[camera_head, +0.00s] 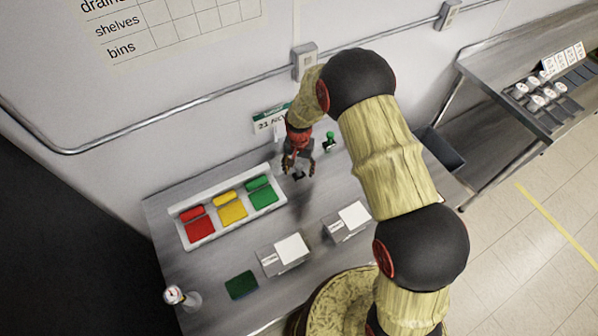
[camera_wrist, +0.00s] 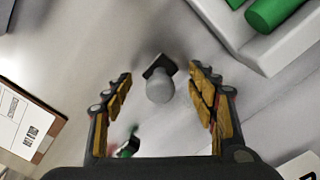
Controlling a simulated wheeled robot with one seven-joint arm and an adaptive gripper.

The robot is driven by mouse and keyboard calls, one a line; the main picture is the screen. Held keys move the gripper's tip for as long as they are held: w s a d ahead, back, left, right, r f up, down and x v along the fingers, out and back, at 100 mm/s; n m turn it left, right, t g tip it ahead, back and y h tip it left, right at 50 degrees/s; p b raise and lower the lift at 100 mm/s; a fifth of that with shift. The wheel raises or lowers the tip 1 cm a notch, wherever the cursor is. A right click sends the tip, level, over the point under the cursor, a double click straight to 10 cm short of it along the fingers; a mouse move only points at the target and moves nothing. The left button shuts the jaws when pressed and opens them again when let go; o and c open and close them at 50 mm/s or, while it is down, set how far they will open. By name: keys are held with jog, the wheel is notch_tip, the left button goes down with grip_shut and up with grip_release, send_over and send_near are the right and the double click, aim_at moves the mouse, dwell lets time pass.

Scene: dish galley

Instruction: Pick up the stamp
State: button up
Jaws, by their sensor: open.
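A stamp with a grey rounded knob (camera_wrist: 160,91) and a dark square base stands on the steel table. In the wrist view it shows between the two open fingers of my gripper (camera_wrist: 161,78), with a gap on both sides. In the head view my gripper (camera_head: 298,163) hangs over the back of the table, fingers down, and the stamp's dark base (camera_head: 298,176) shows just below the fingertips. The fingers hold nothing. A second stamp-like piece with a green handle (camera_head: 329,138) stands behind and to the right; its green top (camera_wrist: 128,148) also shows in the wrist view.
A white tray (camera_head: 187,238) with red, yellow and green pads lies to the left. Two grey boxes with white cards (camera_head: 283,254) (camera_head: 347,221) stand in front. A date sign (camera_head: 268,121) is behind my gripper. A green pad (camera_head: 241,285) lies at the front left.

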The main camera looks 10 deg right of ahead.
notch_tip(320, 180, down, 2)
jog(key=shift+f, duration=0.2)
jog(key=shift+c, duration=0.3)
jog(key=c, duration=1.1)
jog(key=shift+c, duration=0.2)
